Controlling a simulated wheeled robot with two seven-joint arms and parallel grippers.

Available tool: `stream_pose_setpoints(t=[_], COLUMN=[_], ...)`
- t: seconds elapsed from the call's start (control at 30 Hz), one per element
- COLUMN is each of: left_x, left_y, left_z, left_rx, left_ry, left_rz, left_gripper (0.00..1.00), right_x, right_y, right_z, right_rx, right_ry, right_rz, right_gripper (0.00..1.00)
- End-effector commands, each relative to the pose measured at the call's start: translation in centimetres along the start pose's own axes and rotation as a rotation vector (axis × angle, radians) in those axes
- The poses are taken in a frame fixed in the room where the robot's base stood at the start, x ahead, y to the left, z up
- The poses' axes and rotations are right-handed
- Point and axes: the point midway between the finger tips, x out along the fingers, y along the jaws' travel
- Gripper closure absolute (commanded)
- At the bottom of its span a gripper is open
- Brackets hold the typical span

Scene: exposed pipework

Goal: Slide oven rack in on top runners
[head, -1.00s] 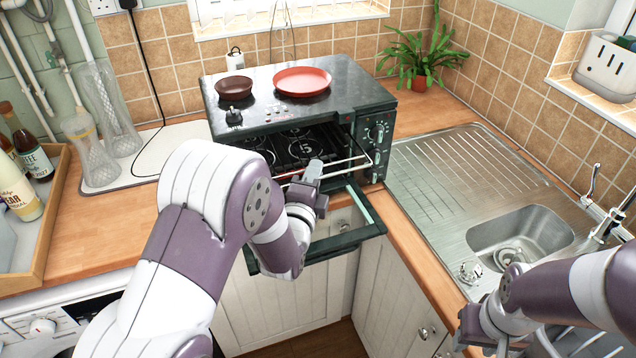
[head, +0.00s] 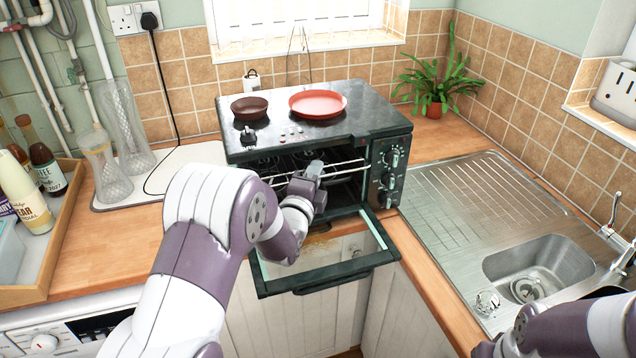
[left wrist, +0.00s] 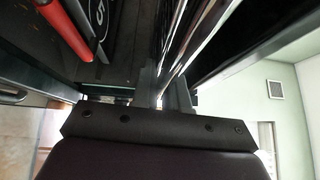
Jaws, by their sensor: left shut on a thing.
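The dark countertop oven (head: 384,149) stands on the wooden worktop with its glass door (head: 345,276) folded down. The shiny wire rack (head: 346,164) lies across the upper part of the oven opening, mostly inside. I cannot tell whether its sides sit on the top runners. My left gripper (head: 314,180) is shut on the rack's front bar at the opening, above the open door. In the left wrist view, the rack's bright bars (left wrist: 190,40) run up from between my left fingers (left wrist: 165,92). My right arm shows at the lower right; its gripper is out of frame.
A brown bowl (head: 250,108) and a red plate (head: 318,104) sit on the oven's top. A steel sink (head: 540,265) is to the right, a potted plant (head: 434,108) behind. Bottles in a wooden tray (head: 50,270) stand at the left.

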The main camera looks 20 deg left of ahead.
Motion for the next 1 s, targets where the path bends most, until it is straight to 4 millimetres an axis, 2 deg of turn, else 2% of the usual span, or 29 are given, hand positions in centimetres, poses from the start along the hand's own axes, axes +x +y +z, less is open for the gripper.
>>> stream_pose_setpoints(t=[0.6,1.0], left_x=[3.9,4.4], left_y=[0.3,0.2], left_z=[2.8,3.1], left_rx=[0.0,0.001], left_ry=[-0.001,0.0], left_rz=[-0.003,-0.002], left_gripper=[1.0,1.0], right_x=[1.6,1.7], right_y=[0.0,0.0], right_z=[0.2,0.2], right_rx=[0.0,0.0], right_ry=[0.0,0.0], right_rz=[0.0,0.0], right_gripper=[0.57,0.57])
